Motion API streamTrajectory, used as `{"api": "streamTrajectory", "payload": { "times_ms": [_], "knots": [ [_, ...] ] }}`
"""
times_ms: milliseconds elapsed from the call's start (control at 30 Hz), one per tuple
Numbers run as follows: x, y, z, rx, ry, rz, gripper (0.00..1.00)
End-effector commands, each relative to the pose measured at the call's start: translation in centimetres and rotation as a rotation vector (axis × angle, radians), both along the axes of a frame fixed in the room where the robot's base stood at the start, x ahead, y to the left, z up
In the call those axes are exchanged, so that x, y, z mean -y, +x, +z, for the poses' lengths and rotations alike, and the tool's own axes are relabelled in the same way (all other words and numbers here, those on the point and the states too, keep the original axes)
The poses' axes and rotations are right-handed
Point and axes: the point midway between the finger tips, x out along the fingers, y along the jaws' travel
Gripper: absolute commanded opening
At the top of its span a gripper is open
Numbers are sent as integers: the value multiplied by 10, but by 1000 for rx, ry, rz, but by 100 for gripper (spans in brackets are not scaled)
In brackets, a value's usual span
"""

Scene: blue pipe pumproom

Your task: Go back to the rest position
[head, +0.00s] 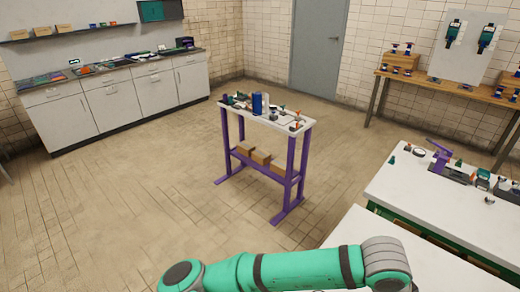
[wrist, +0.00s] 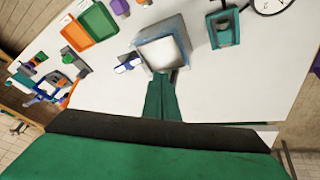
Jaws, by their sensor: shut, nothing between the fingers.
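My gripper (wrist: 164,77) is in the wrist view, with its dark green fingers together and nothing seen between them. The fingers point over a white tabletop (wrist: 110,95), towards a grey box with a white top (wrist: 163,50). I cannot tell whether the fingertips touch that box. In the head view my green arm lies across the bottom of the picture, and the gripper does not show there.
The wrist view shows an orange tray (wrist: 76,36), a green tray (wrist: 98,20) and a green device (wrist: 223,30). The head view shows a purple-legged stand (head: 290,165), a white workbench (head: 400,185) at right and cabinets (head: 110,105) at left. Open floor lies left of the stand.

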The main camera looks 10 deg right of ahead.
Motion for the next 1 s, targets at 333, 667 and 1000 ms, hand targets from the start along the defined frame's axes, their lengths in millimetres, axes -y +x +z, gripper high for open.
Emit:
{"api": "streamTrajectory", "payload": {
  "times_ms": [333, 667, 1000],
  "knots": [
    [89, -16, 75, -114, -525, 77, 0],
    [109, 16, 140, -175, -945, 268, 0],
    [73, 74, 160, -166, -1263, 572, 0]
  ]
}}
